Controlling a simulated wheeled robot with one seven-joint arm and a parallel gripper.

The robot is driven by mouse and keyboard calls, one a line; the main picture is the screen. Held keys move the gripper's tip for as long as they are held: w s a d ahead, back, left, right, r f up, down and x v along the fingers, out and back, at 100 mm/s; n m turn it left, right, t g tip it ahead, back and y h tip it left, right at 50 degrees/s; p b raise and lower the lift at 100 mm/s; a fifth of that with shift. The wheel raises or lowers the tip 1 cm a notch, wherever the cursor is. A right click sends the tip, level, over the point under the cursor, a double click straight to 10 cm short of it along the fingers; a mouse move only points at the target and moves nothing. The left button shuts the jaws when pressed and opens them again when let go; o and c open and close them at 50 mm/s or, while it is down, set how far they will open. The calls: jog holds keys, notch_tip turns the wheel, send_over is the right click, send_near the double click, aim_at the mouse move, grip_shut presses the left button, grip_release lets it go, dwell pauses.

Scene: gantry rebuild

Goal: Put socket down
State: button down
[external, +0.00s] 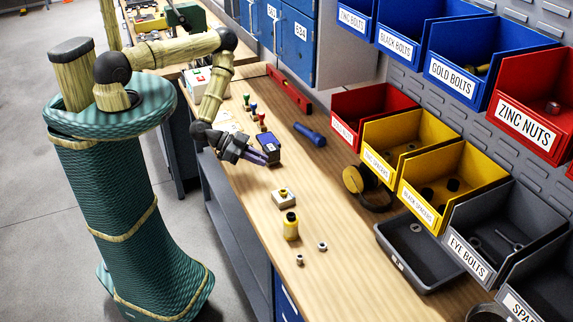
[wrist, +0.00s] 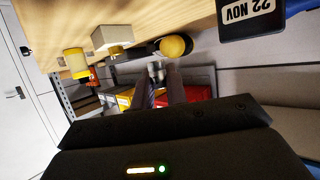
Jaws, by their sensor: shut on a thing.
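My gripper (external: 264,158) is low over the wooden bench, beside the dark blue box with a label. In the wrist view my gripper's two fingers (wrist: 160,80) are close together, shut on a small pale metallic thing (wrist: 157,70) at the tips, which looks like the socket. It is too small to make out fully, and the fingers hide it in the external view. I cannot tell whether it touches the bench (external: 265,205).
The labelled box (external: 269,146) also shows in the wrist view (wrist: 248,14). A white block (external: 284,199), a yellow bottle (external: 291,226) and two small metal pieces (external: 299,259) stand nearer. A blue flashlight (external: 310,135) and yellow-black headphones (external: 354,180) lie near the bins. Bench between is clear.

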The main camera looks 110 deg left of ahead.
jog(key=shift+m+h, duration=0.4)
jog(key=w+d+f+b, duration=0.1)
jog(key=w+d, duration=0.1)
jog(key=d, duration=0.1)
jog(key=w+d+f+b, duration=0.1)
jog(key=w+d+b, duration=0.1)
jog(key=d, duration=0.1)
jog(key=w+d+f+b, duration=0.1)
jog(key=w+d+b, duration=0.1)
jog(key=d, duration=0.2)
jog(key=shift+w+f, duration=0.1)
jog(key=shift+w, duration=0.1)
jog(key=shift+m+h, duration=0.3)
jog(key=shift+h, duration=0.1)
jog(key=d+b, duration=0.1)
jog(key=d, duration=0.2)
jog(key=w+d+b, duration=0.1)
jog(key=d+b, duration=0.1)
jog(key=d, duration=0.2)
jog(key=w+d+f+b, duration=0.1)
jog(key=d, duration=0.3)
jog(key=shift+w+d, duration=0.1)
jog(key=shift+w, duration=0.05)
jog(key=shift+r, duration=0.1)
jog(key=shift+a, duration=0.45)
jog(key=a, duration=0.6)
jog(key=shift+a, duration=0.15)
